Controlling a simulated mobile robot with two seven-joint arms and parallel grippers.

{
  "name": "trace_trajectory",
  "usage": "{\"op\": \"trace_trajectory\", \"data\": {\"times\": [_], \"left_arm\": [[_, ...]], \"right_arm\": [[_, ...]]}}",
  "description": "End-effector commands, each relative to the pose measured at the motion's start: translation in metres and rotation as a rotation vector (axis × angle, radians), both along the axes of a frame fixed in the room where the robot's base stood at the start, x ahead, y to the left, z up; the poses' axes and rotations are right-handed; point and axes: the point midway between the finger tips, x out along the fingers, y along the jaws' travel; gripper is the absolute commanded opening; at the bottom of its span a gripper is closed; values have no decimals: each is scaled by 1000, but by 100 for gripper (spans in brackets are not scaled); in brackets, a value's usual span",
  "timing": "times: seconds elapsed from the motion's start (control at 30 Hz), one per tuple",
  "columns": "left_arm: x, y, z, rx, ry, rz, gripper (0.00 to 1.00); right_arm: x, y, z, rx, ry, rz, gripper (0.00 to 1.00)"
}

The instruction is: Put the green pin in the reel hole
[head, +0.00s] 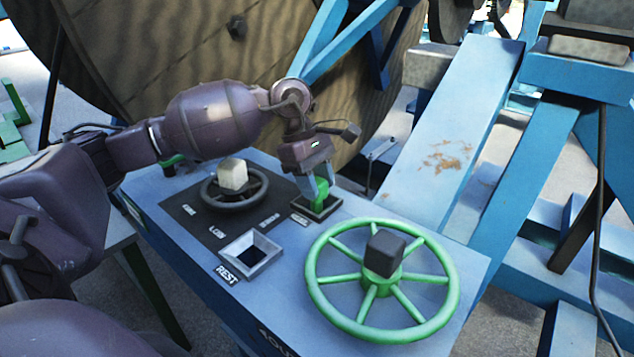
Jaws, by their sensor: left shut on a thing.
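My left gripper (318,187) comes in from the left and points down over the far side of the blue console (200,272). Its fingers are shut on the green pin (321,195), which shows between them. The pin's lower end is at a dark square socket (328,211) on the console top; I cannot tell how deep it sits. The large wooden reel (180,50) stands behind the console. I cannot make out the reel hole. My right gripper is not in view.
A green handwheel (316,290) with a dark knob stands at the console's right end. A smaller dark wheel (236,205) with a pale block is left of the gripper. A square opening marked REST (277,258) is in front. Blue beams (455,120) rise at right.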

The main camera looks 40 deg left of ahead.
Motion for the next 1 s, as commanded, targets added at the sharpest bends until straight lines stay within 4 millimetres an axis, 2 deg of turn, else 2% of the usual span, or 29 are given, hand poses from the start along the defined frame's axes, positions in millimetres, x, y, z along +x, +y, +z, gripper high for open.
{"op": "trace_trajectory", "data": {"times": [0.17,0.2,0.37,0.73,0.87,1.0], "left_arm": [[0,0,1,0,-2,0,0],[0,0,1,0,-2,0,43],[0,0,1,0,-2,0,67],[0,2,4,1,-1,0,68],[1,8,19,2,-3,1,68],[2,18,42,3,-4,2,68]], "right_arm": [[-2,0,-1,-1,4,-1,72],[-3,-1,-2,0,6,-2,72],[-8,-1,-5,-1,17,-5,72],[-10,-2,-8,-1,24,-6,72],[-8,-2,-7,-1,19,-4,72],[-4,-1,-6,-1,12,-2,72]]}}
